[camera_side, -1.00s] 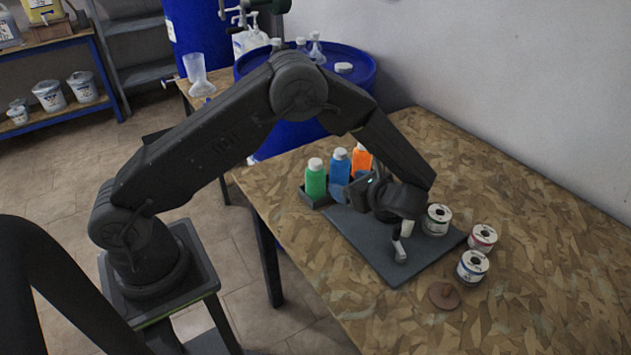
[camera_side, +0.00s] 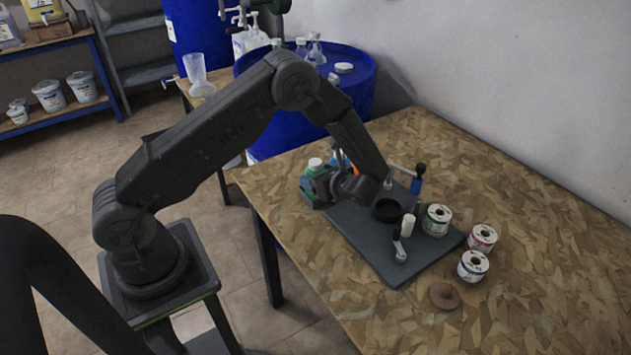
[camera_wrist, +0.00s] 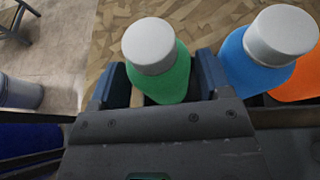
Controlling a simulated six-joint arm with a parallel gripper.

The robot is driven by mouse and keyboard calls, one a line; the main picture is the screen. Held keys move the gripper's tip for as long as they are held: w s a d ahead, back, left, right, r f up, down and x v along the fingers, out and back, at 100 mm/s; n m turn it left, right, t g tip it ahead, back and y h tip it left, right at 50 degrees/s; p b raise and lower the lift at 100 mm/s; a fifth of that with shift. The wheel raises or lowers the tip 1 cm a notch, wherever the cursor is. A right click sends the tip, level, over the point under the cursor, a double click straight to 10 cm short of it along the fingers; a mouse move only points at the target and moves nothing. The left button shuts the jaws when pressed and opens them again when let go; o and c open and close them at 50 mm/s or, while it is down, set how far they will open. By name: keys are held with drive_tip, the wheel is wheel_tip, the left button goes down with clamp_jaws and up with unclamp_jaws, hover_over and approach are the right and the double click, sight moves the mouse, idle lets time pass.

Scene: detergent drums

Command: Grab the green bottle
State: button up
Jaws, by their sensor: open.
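The green bottle with a white cap (camera_wrist: 165,70) stands upright in the wrist view, between the two fingers of my gripper (camera_wrist: 160,82). The fingers are apart, one on each side of it; I cannot tell whether either touches it. In the side view, its white cap and a little green (camera_side: 314,168) show above my gripper (camera_side: 312,186), and the rest is hidden. A blue bottle with a white cap (camera_wrist: 255,60) stands close to the right finger in the wrist view.
An orange bottle (camera_wrist: 302,78) stands beyond the blue one. The wooden table's right side is clear.

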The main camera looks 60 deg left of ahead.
drive_tip(key=shift+x, duration=0.75)
drive_tip(key=c, duration=0.8)
drive_tip(key=shift+r, duration=0.2)
